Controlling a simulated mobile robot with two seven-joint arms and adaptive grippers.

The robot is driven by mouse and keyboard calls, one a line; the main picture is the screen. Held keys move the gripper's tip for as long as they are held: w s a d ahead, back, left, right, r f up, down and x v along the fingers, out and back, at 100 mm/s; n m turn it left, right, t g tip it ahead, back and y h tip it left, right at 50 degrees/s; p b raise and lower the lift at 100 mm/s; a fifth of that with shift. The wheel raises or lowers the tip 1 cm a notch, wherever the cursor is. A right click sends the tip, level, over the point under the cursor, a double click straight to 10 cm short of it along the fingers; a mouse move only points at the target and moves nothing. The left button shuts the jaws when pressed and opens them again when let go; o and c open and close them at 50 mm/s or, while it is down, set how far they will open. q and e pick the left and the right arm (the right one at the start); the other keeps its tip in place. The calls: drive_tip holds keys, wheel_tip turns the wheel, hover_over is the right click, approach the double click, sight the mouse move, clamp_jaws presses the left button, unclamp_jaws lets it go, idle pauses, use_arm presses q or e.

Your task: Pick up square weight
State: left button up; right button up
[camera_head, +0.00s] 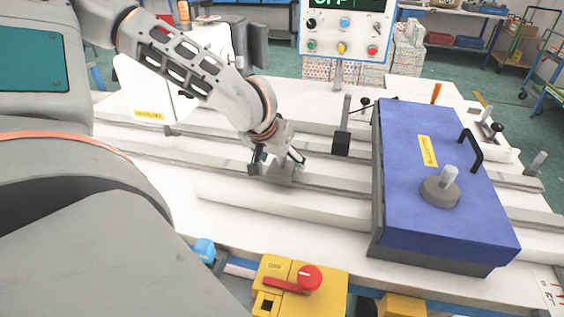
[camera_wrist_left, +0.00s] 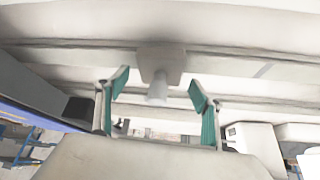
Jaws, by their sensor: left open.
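The square weight (camera_wrist_left: 161,62) is a grey square block with a pale round knob. It lies on the rail surface in the left wrist view, with its knob pointing between my fingers. In the head view the grey block (camera_head: 286,174) shows just below my left gripper (camera_head: 277,163), partly hidden by it. My left gripper is open; its two teal-padded fingers (camera_wrist_left: 158,82) stand on either side of the knob in the wrist view. I cannot tell whether they touch it. My right gripper is not in view.
A blue box (camera_head: 405,195) with a black handle and a round grey weight (camera_head: 440,191) stands right of the gripper. A yellow box with a red button (camera_head: 310,278) sits at the front edge. Long rails cross the white table.

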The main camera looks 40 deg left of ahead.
use_arm(q)
drive_tip(key=shift+r, duration=0.1)
drive_tip(key=c, duration=1.8)
